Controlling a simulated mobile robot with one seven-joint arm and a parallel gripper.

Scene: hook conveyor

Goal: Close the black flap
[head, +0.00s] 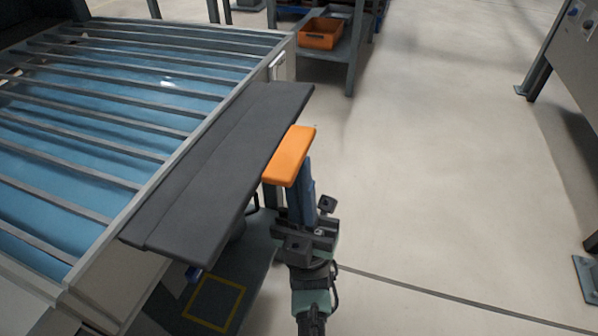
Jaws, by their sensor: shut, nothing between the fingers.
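The black flap (225,165) is a long dark panel along the right side of the conveyor frame. It sticks outward from the frame edge, roughly flat, with a lengthwise seam. My gripper (303,182) is at the flap's outer right side, with its narrow blue fingers together and nothing held. An orange block (290,155) lies at the fingers' far end, beside the flap's outer edge. It hides the fingertips. I cannot tell whether the block is fixed to the flap or touches it.
The conveyor (110,110) has several grey bars over a blue surface and fills the left. An orange bin (321,33) stands on a grey shelf at the back. Grey equipment (570,60) stands at the far right. The floor (440,170) between is clear.

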